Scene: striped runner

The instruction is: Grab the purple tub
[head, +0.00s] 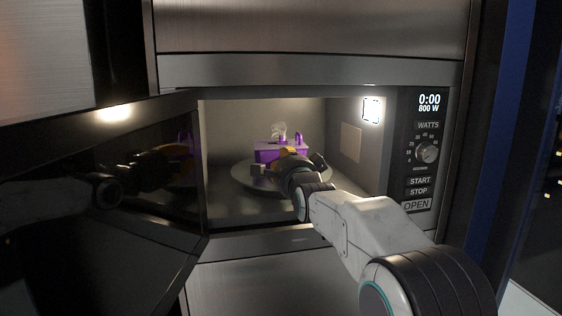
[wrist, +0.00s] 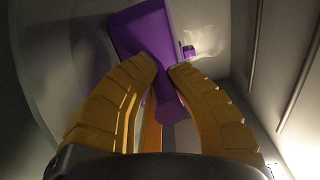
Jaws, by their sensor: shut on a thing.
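The purple tub (head: 265,156) sits on the round turntable inside an open microwave, in the head view. In the wrist view the tub (wrist: 137,32) shows as a purple box with a narrow part reaching down between my fingers. My gripper (wrist: 164,72) has yellow ribbed fingers, shut on that narrow part of the tub. In the head view my gripper (head: 290,160) reaches into the microwave and covers part of the tub's front. Whether the tub touches the turntable cannot be told.
The microwave turntable (head: 243,176) lies under the tub. The open door (head: 110,180) stands to the left and reflects my arm. The control panel (head: 424,150) is on the right. The cavity walls are close around my gripper.

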